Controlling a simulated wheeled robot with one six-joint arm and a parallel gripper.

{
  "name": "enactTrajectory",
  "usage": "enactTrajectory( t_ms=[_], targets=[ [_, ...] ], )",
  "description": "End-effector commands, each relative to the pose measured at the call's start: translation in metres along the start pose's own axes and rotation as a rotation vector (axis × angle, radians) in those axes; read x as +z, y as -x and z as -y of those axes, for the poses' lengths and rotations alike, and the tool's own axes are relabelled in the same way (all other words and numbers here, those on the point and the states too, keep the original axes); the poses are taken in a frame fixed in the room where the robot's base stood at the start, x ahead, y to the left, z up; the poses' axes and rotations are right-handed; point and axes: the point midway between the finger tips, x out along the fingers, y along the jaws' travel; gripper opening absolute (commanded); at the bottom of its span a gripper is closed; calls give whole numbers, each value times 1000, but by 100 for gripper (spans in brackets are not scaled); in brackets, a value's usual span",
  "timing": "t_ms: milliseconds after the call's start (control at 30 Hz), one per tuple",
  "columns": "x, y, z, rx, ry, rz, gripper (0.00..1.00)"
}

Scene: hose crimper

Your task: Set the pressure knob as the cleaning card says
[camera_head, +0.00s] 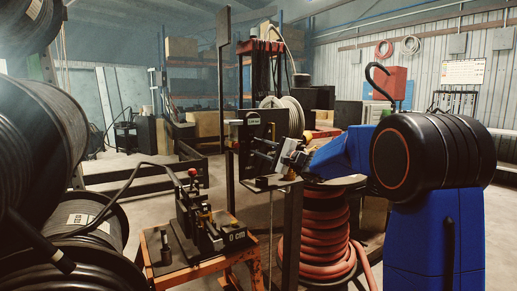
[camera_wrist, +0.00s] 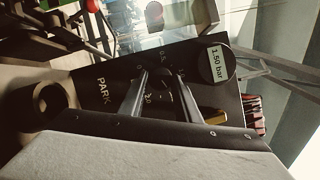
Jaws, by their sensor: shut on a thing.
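The pressure knob (camera_wrist: 155,78) is dark and sits on a black panel (camera_wrist: 100,72) in the wrist view, with small scale figures around it. My gripper (camera_wrist: 162,76) has a grey finger on either side of the knob and is shut on it. A round display (camera_wrist: 215,63) beside the knob reads 1.50 bar. In the head view my gripper (camera_head: 283,157) is at the panel's right side, hiding the knob, and the display (camera_head: 253,119) shows above it. I cannot make out a cleaning card for certain.
The word PARK is printed on the panel near a round dark fitting (camera_wrist: 55,100). In the head view an orange bench (camera_head: 185,275) with a black tool stands front left, near big hose reels (camera_head: 45,135). Coiled red hose (camera_head: 318,240) stands below the panel.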

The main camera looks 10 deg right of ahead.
Motion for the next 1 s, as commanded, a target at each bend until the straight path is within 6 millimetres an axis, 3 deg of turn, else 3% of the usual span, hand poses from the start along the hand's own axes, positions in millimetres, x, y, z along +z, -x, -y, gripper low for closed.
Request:
enactTrajectory(
  t_ms=[133, 167, 200, 233, 667, 1000],
  targets=[
    [-1, 0, -1, 2, 0, -1, 7],
    [-1, 0, -1, 2, 0, -1, 34],
    [-1, 0, -1, 2, 0, -1, 44],
    [-1, 0, -1, 2, 0, -1, 47],
    [-1, 10, 0, 0, 1, -2, 47],
    [-1, 72, 1, -1, 1, -3, 47]
  ],
)
